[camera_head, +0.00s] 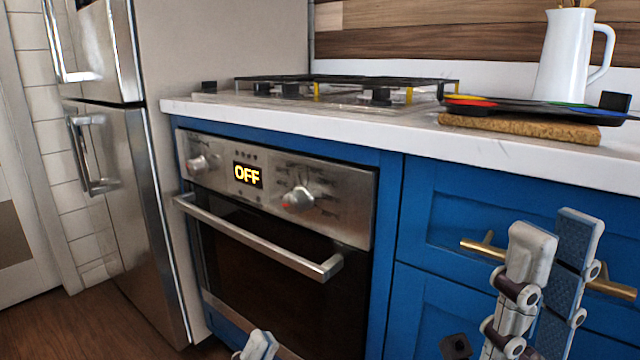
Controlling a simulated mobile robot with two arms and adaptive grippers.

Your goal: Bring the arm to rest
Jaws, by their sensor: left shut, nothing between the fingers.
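My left gripper (258,343) shows only its fingertips at the bottom edge, low in front of the oven. It is shut and empty; the rest of that arm is out of view. My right gripper (556,228) points upward at the lower right, in front of the blue drawers.
The oven (275,262) is closed, its display (248,175) reading OFF. Its bar handle (255,240) sticks out. A steel fridge (125,220) stands at left. The white counter (400,140) holds a gas hob (345,90), a cork board (520,129) with a dark pan (530,108), and a white jug (566,60).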

